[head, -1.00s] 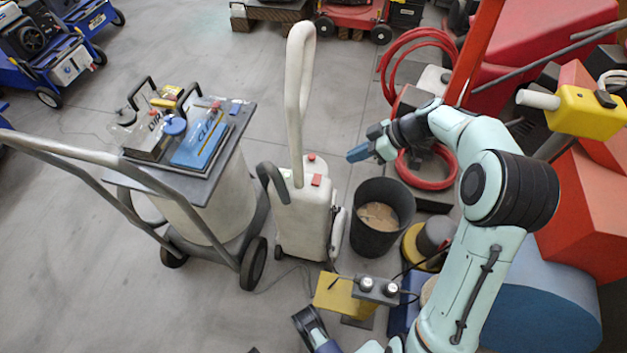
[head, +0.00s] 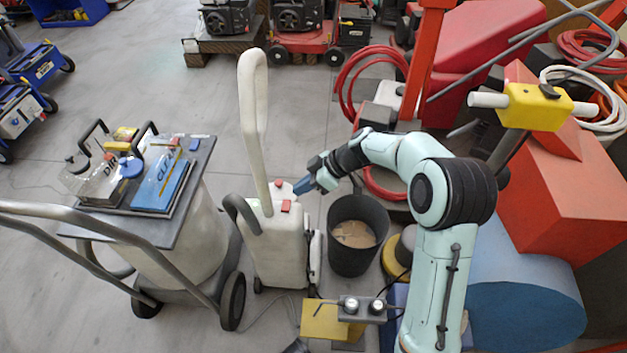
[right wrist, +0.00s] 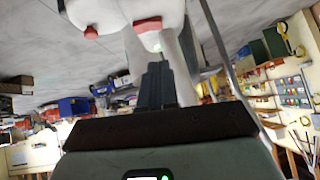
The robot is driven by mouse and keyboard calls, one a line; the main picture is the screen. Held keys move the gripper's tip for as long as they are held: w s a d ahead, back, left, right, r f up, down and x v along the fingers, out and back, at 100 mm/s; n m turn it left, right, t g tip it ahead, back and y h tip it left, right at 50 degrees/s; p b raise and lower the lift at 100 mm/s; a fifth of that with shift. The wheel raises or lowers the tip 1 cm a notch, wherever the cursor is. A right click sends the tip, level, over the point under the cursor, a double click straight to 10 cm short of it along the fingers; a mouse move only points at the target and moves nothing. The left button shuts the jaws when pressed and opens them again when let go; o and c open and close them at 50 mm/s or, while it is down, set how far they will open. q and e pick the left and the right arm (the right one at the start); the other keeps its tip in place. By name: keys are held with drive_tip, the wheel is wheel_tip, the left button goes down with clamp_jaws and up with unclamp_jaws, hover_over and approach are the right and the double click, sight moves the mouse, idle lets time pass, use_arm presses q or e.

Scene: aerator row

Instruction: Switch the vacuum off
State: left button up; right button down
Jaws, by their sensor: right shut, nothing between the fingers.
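The vacuum (head: 280,252) is a pale upright machine with a tall looped handle, standing on the floor left of the dark bucket. A red switch (head: 286,206) sits on its top, with a smaller red part (head: 279,184) behind it. My right gripper (head: 300,189) is shut and empty, just right of the vacuum's top and close to the red parts. In the right wrist view, the shut fingers (right wrist: 154,72) point at a red part (right wrist: 148,25) with a small green glow beside it. Contact cannot be told. My left gripper is not recognisable in view.
A dark bucket (head: 356,236) with tan contents stands right of the vacuum. A cart with a grey top (head: 190,205) stands to the left. A grey box with two knobs (head: 362,308) is in front. Red hose (head: 345,90) and a red post lie behind my right arm.

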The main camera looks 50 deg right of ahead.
sight(285, 208)
drive_tip(key=f, duration=0.1)
drive_tip(key=w+a+f, duration=0.1)
drive_tip(key=f, duration=0.1)
drive_tip(key=f+b, duration=0.1)
drive_tip(key=f, duration=0.1)
drive_tip(key=shift+w+a+f, duration=0.1)
drive_tip(key=shift+w+a, duration=0.05)
drive_tip(key=shift+a, duration=0.25)
drive_tip(key=shift+a+f, duration=0.1)
drive_tip(key=shift+f, duration=0.35)
use_arm(q)
drive_tip(key=shift+w+a+f+t, duration=0.2)
drive_tip(key=shift+w+a+f, duration=0.15)
drive_tip(key=shift+w, duration=0.25)
drive_tip(key=shift+w+a+f+t, duration=0.2)
drive_tip(key=shift+w+f, duration=0.2)
drive_tip(key=shift+w, duration=0.15)
